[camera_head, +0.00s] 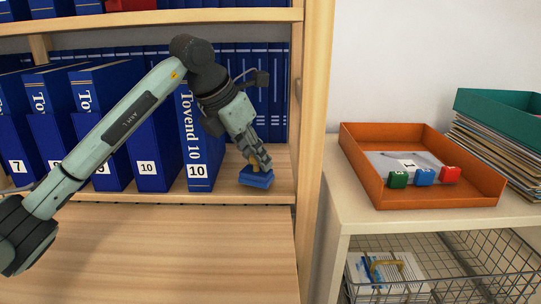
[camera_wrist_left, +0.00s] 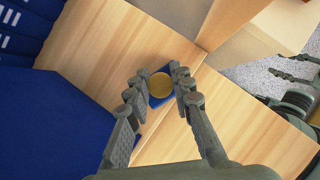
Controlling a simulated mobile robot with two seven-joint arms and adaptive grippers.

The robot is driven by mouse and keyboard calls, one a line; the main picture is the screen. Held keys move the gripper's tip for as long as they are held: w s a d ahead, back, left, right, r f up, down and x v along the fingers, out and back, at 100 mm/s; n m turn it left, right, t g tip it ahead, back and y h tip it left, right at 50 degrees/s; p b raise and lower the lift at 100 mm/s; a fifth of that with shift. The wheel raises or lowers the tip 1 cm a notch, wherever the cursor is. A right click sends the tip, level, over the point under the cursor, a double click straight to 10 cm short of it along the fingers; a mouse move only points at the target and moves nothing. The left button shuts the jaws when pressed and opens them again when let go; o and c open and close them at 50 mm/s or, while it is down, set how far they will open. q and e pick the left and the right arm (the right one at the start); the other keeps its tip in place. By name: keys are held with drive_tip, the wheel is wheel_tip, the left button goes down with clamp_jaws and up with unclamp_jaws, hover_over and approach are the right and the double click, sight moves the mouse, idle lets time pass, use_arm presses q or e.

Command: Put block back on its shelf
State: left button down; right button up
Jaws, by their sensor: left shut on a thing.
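The block is blue with a round yellow knob on top (camera_head: 257,181). It is at the right end of the binder shelf (camera_head: 222,183), near its front edge. My left gripper (camera_head: 259,165) comes down from above and is shut on the knob. In the left wrist view the fingers (camera_wrist_left: 162,84) stand on both sides of the knob, with the blue block (camera_wrist_left: 152,101) partly showing below. I cannot tell whether the block touches the shelf board. Part of what looks like my right gripper (camera_wrist_left: 293,72) shows at the right edge of the left wrist view, its state unclear.
Blue binders (camera_head: 199,140) stand just left of the block. A wooden upright (camera_head: 313,120) closes the shelf on the right. Beyond it, an orange tray (camera_head: 435,194) with small green, blue and red blocks sits on a pale cabinet, above a wire basket (camera_head: 460,268).

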use_arm(q)
drive_tip(key=w+d, duration=0.2)
drive_tip(key=d, duration=0.1)
drive_tip(key=shift+w, duration=0.4)
drive_tip(key=shift+f, duration=0.55)
drive_tip(key=shift+a+f, duration=0.1)
drive_tip(key=shift+f, duration=0.1)
use_arm(e)
drive_tip(key=shift+s+d+f+g+h, duration=0.15)
drive_tip(key=shift+s+d+f+g, duration=0.05)
drive_tip(key=shift+s+d+g, duration=0.25)
drive_tip(key=shift+s+d+f+g+h, duration=0.15)
drive_tip(key=shift+s+d+f+g, duration=0.15)
drive_tip(key=shift+s, duration=0.25)
drive_tip(key=shift+r, duration=0.1)
use_arm(q)
drive_tip(key=shift+f, duration=0.1)
drive_tip(key=c, duration=1.3)
unclamp_jaws()
use_arm(e)
drive_tip(key=shift+w+a+t, duration=0.2)
drive_tip(key=shift+w+t, duration=0.05)
drive_tip(key=shift+r, duration=0.1)
